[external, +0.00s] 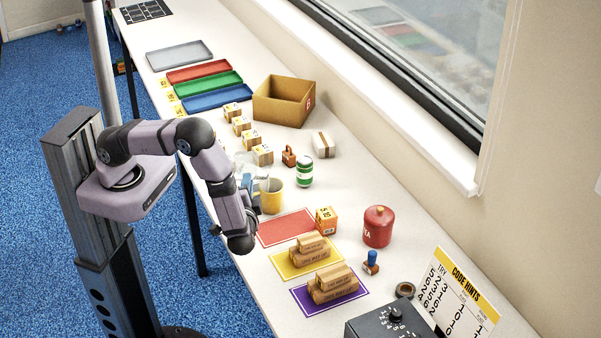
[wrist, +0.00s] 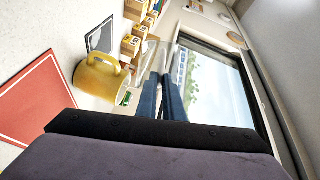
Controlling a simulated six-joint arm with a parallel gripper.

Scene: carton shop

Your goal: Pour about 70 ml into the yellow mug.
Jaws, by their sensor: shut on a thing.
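The yellow mug (external: 272,196) stands on the white table just right of my gripper; in the wrist view the mug (wrist: 97,80) shows left of the fingers, with its handle visible. My gripper (external: 252,181) is low over the table, its blue fingers shut on a clear, see-through vessel (external: 243,160). The vessel shows faintly beyond the fingers (wrist: 162,88) in the wrist view. It is beside the mug on the far-left side in the external view. Its tilt and any liquid in it are too faint to tell. I see no stream into the mug, whose inside is mostly hidden.
A green can (external: 305,171) stands close behind the mug, with a small brown basket-like item (external: 289,156) nearby. A red mat (external: 286,228) lies in front, with an orange box (external: 326,220) at its corner. Several small cartons (external: 251,138) line the table behind my gripper.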

